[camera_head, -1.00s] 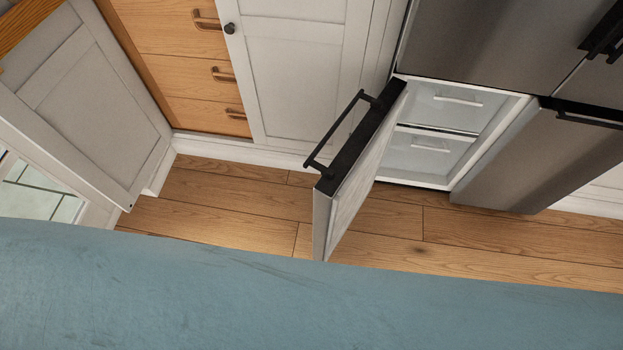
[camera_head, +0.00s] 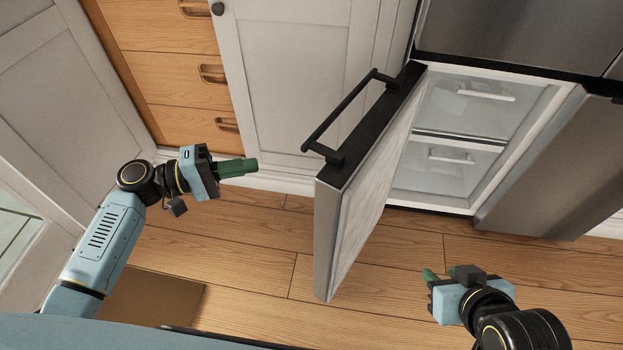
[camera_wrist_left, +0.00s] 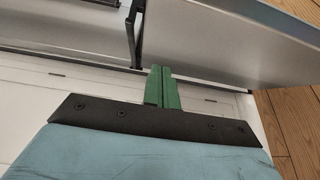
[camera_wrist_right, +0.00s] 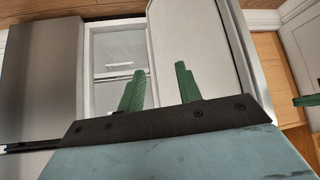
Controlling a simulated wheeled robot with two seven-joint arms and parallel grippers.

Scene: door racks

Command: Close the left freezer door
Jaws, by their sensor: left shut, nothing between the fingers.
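The left freezer door (camera_head: 368,190) stands swung wide open, with a black top edge and a black bar handle (camera_head: 345,115) on its outer side. Behind it the freezer compartment (camera_head: 450,175) shows white drawers. My left gripper (camera_head: 252,167) is shut and empty, left of the door on its handle side and apart from it. The left wrist view shows its green fingers (camera_wrist_left: 162,82) together, with the door's outer face (camera_wrist_left: 215,35) ahead. My right gripper (camera_head: 440,272) is right of the door, on its inner side. In the right wrist view its fingers (camera_wrist_right: 157,82) are spread apart with nothing between.
The right freezer door (camera_head: 560,180) is shut. A white cabinet door (camera_head: 290,75) and wooden drawers (camera_head: 165,70) stand behind my left gripper. An open white cabinet door (camera_head: 60,110) is at the far left. Wooden floor (camera_head: 240,255) is clear between my arms.

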